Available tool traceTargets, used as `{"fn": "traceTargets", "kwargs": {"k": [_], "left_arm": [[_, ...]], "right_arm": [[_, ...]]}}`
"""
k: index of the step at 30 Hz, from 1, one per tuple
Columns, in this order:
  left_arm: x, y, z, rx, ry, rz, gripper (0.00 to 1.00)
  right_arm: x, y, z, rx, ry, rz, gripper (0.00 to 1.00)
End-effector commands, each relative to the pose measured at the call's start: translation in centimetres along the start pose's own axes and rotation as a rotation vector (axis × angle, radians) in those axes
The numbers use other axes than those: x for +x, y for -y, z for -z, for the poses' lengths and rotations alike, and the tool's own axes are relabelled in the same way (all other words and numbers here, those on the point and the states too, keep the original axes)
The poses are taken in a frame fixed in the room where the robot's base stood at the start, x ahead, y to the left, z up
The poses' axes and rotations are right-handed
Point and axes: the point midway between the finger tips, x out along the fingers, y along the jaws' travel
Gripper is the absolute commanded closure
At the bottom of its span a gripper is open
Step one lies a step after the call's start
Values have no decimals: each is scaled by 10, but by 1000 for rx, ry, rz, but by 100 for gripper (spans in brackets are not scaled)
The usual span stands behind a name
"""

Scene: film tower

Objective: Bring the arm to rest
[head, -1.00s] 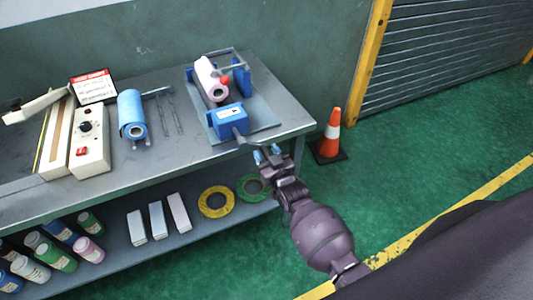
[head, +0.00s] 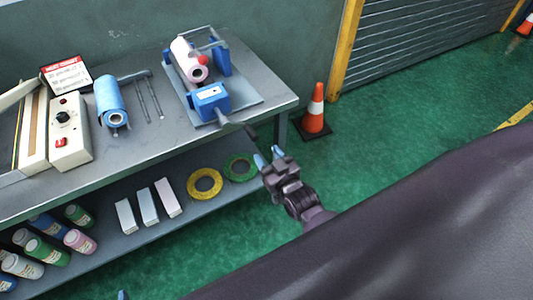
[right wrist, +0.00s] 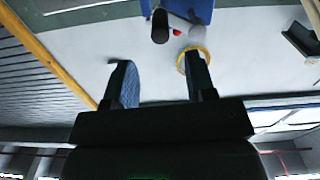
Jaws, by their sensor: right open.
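My right gripper (head: 268,157) is open and empty in the head view, off the front right corner of the workbench (head: 272,103). Its two blue-tipped fingers point toward the bench and touch nothing that I can see. In the right wrist view the gripper (right wrist: 162,75) shows its two fingers spread, with nothing between them. A large dark arm link of mine crosses the lower right of the head view. A small blue tip (head: 122,295) at the bottom edge looks like part of my left gripper; the rest is hidden.
A blue film stand with a pink-white roll (head: 188,62) sits on the bench, its crank handle (head: 222,118) jutting toward my right gripper. A blue roll (head: 111,100) and a sealer (head: 69,135) stand left. A traffic cone (head: 315,112) stands right on open green floor.

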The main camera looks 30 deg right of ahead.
Motion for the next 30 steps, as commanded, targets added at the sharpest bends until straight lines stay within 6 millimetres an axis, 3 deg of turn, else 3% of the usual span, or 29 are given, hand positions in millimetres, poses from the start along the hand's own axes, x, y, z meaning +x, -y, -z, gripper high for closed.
{"fn": "traceTargets", "kwargs": {"k": [12,20,23,30], "left_arm": [[-2,0,-4,-1,8,1,0],[-3,0,-5,-1,9,1,0],[-2,0,-4,-1,9,1,0],[-1,0,-2,-1,4,1,0]], "right_arm": [[0,0,-1,3,6,0,49],[0,0,-1,22,121,11,49],[-14,-3,-4,24,199,15,49],[-90,-20,-25,7,417,10,49]]}}
